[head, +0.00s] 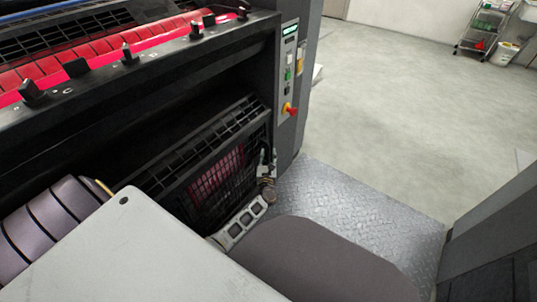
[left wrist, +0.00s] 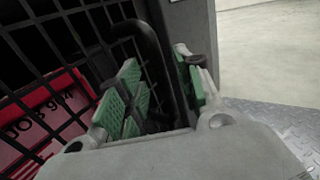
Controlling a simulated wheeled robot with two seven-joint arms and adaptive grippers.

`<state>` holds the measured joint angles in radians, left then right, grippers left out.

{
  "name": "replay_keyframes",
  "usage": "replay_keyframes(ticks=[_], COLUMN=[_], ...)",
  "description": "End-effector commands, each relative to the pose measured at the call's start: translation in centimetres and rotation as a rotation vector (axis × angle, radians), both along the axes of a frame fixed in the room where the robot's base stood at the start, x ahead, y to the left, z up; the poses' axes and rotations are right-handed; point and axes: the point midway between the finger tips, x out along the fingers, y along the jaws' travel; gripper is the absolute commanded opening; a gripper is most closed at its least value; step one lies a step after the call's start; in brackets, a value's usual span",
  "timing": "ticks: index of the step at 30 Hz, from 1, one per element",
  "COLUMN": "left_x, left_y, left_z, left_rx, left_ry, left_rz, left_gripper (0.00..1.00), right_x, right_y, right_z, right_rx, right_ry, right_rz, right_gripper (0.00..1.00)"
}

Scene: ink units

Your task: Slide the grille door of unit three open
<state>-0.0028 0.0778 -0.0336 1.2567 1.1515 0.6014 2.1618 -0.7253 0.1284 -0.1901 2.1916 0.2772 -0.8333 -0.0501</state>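The black grille door (head: 222,172) stands low in the ink unit, with red showing behind its mesh. Its mesh (left wrist: 62,42) fills the left side of the left wrist view. A black bar handle (left wrist: 158,52) stands out from the door's right side. My left gripper (head: 266,168) is at the door's right end. In the left wrist view its green-padded fingers (left wrist: 165,92) lie on either side of the handle, with a gap visible on the left finger's side. Contact on the right finger's side cannot be told. My right gripper is not in view.
A control post with a red knob (head: 289,109) rises right of the door. Metal tread plate (head: 345,205) covers the floor beside it. Open grey floor lies beyond, with a cart (head: 483,35) far off.

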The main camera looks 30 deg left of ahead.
Motion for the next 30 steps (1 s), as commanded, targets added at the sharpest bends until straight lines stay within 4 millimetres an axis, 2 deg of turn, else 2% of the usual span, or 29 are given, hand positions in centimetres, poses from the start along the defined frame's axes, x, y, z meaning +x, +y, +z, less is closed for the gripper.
replay_keyframes(ticks=[9, 21, 30], left_x=[2.0, 2.2, 2.2], left_y=[1.1, 1.3, 1.2], left_z=[0.0, 0.0, 0.0], left_rx=[0.002, 0.001, 0.0], left_ry=[-0.001, 0.0, -0.001], left_rz=[0.0, 0.0, 0.0], left_gripper=[0.35, 0.35, 0.0], right_x=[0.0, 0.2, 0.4], right_y=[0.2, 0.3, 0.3], right_z=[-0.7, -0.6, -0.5], right_rx=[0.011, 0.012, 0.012], right_ry=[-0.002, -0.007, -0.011], right_rz=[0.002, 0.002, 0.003], right_gripper=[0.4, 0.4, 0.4])
